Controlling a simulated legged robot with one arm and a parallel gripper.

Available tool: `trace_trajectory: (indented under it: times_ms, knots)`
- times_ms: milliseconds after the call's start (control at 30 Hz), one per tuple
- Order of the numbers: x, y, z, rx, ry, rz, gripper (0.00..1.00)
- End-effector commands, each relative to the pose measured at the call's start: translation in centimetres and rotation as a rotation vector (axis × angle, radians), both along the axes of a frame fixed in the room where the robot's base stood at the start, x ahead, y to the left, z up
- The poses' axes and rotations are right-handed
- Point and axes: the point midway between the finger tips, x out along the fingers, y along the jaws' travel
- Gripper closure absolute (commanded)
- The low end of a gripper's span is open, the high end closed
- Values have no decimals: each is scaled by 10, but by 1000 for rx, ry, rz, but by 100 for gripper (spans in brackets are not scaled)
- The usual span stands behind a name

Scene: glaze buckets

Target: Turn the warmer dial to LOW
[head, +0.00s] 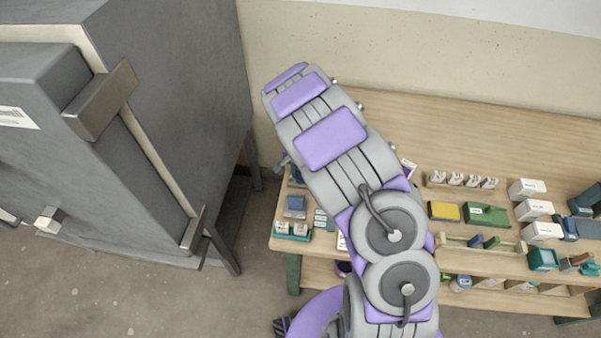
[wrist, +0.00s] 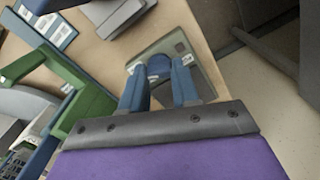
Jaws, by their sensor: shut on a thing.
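The warmer (wrist: 199,64) is a flat grey-green panel on the wooden bench in the wrist view. Its round blue dial (wrist: 158,65) sits on the near part of the panel, with small white labels around it. The label text is too small to read, so I cannot tell which setting the dial points to. My gripper (wrist: 160,73) has its two blue fingers on either side of the dial and is shut on it. In the head view my arm hides the gripper and I cannot make out the dial.
A green frame-like object (wrist: 85,108) stands close left of my gripper in the wrist view. The bench (head: 440,125) has clear wood at the back. A grey cabinet (head: 180,90) stands left.

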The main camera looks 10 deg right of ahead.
Motion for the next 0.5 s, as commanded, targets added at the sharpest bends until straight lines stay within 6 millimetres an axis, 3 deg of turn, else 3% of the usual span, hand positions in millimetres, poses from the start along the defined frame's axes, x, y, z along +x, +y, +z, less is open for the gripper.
trace_trajectory:
  times_ms: [267, 500]
  knots:
    - [0, 2, 2, 3, 0, 116, 100]
    - [0, 2, 2, 3, 1, 316, 100]
